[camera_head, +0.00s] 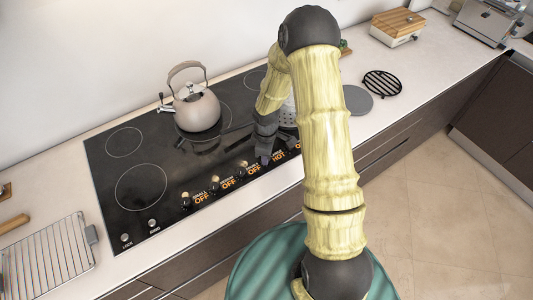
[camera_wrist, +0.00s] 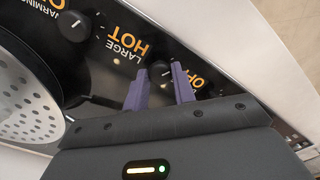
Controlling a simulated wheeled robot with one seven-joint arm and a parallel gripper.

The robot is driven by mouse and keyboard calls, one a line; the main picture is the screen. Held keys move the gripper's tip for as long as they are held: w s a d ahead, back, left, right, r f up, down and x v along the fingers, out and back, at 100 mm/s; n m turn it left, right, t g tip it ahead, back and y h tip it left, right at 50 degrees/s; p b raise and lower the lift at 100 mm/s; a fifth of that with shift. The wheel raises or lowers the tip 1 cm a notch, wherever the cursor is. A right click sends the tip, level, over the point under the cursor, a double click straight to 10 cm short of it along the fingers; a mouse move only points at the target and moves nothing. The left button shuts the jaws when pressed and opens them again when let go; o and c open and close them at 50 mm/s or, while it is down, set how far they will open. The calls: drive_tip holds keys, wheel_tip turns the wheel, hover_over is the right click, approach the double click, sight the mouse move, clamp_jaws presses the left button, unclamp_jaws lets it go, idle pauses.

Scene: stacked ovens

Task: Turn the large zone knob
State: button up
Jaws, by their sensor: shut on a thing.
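The large zone knob (camera_wrist: 160,73) is a small black knob with a pale pointer mark on the cooktop's front strip. The orange label beside it reads LARGE HOT. My gripper (camera_wrist: 162,80) has its two purple fingers on either side of this knob, shut on it. In the head view my gripper (camera_head: 264,155) reaches down to the front knob row, beside the orange HOT label. It hides the large knob there.
The black cooktop (camera_head: 125,165) carries a kettle (camera_head: 197,108) at the back. Other knobs along the row have OFF labels, including the warming knob (camera_wrist: 76,26). A perforated round pot (camera_wrist: 28,100) stands close to my gripper. A wire rack (camera_head: 48,258) lies left.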

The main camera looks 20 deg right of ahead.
drive_tip(key=shift+w+r, duration=0.1)
drive_tip(key=shift+w, duration=0.1)
drive_tip(key=o, duration=1)
drive_tip(key=shift+s, duration=0.1)
wheel_tip(320, 180, up, 17)
drive_tip(key=b, duration=0.1)
drive_tip(key=shift+r+b, duration=0.15)
drive_tip(key=shift+b, duration=0.25)
